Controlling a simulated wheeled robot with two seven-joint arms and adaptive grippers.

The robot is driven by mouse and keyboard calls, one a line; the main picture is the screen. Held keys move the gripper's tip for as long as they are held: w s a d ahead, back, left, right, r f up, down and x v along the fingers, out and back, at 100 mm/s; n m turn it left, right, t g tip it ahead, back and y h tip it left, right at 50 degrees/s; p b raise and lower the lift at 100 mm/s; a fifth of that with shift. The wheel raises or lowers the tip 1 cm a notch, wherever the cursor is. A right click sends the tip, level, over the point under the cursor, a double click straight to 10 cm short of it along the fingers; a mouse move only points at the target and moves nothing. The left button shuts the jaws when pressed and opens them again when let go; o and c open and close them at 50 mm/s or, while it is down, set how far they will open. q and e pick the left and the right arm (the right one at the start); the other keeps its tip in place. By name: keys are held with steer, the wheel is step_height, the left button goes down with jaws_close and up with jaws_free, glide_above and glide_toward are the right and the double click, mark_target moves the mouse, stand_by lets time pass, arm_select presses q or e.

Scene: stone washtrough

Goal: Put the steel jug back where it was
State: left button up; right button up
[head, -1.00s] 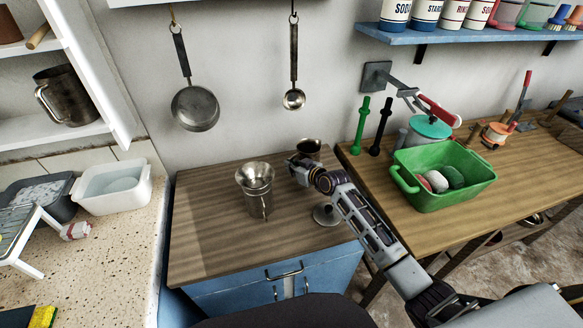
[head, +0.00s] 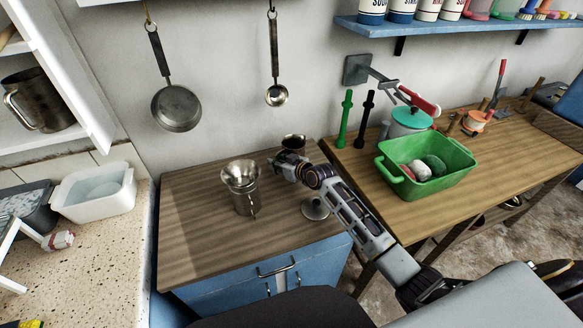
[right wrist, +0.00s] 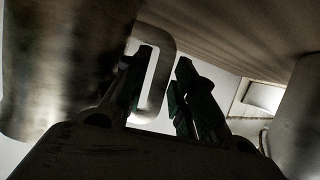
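A steel jug (head: 293,142) stands at the back of the wooden cabinet top, partly hidden behind my right gripper. My right gripper (head: 277,166) is beside it, low over the wood. In the right wrist view the two dark fingers (right wrist: 164,88) stand apart, with a pale loop handle (right wrist: 165,72) between them. The dark curved body (right wrist: 60,65) beside the handle fills the left of that view. A second steel jug (head: 246,203) with a funnel (head: 240,172) in its mouth stands to the left. A third steel jug (head: 40,103) is on the white shelf. My left gripper is out of view.
A round metal piece (head: 315,209) lies on the cabinet top (head: 200,235) near my right forearm. A green tub (head: 440,185) is on the right table. A pan (head: 177,108) and a ladle (head: 276,95) hang above. The cabinet's front left is clear.

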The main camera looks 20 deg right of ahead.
steer(key=shift+v, duration=1.4)
steer(key=v, duration=0.3)
steer(key=shift+s, duration=0.2)
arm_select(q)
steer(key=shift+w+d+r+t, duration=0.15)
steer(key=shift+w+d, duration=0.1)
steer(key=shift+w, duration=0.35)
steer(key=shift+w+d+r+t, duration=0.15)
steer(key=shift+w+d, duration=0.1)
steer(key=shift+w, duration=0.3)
arm_select(e)
steer(key=shift+v, duration=2.8)
